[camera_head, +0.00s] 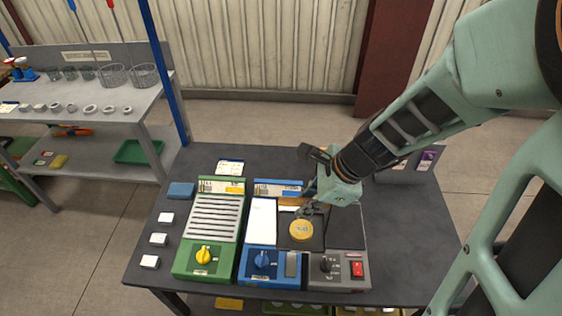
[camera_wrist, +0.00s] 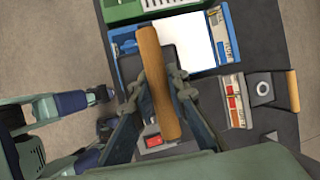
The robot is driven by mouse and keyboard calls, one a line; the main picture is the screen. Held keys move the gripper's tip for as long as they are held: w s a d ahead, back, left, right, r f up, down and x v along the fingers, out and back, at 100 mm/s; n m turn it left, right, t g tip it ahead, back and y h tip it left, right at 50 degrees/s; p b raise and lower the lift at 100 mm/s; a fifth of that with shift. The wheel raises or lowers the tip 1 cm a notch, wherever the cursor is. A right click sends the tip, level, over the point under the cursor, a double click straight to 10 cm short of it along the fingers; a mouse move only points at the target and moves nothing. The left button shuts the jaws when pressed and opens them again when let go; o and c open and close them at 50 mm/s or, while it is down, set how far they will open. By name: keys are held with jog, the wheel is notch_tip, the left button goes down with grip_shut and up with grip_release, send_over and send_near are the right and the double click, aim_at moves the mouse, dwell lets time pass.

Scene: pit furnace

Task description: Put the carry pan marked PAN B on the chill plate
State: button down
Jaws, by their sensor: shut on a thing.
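My gripper (camera_head: 312,206) is shut on the wooden handle (camera_wrist: 158,85) of a dark carry pan. In the head view the pan (camera_head: 287,242) holds a round yellow piece (camera_head: 301,229) and overlaps the blue and grey units. I cannot tell whether it rests or hangs just above them. In the wrist view the handle lies between both fingers and hides much of the pan. No PAN B mark is readable. The blue unit (camera_head: 262,262) has a bare white plate (camera_head: 262,222), and its dial faces front. I cannot read which unit is the chill plate.
A green slatted unit (camera_head: 213,217) stands left of the blue one. A grey unit (camera_head: 340,270) with a red switch stands right. Another pan with a ring-shaped piece (camera_wrist: 262,88) shows in the wrist view.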

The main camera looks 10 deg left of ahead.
jog(key=w+a+f+b, duration=0.8)
jog(key=w+f, duration=0.3)
jog(key=f, duration=0.2)
jog(key=shift+a+b, duration=0.4)
jog(key=shift+b, duration=0.05)
jog(key=shift+s+r, duration=0.1)
jog(key=c, duration=2.3)
grip_release()
jog(key=shift+f, duration=0.25)
jog(key=o, duration=0.4)
jog(key=shift+r, duration=0.1)
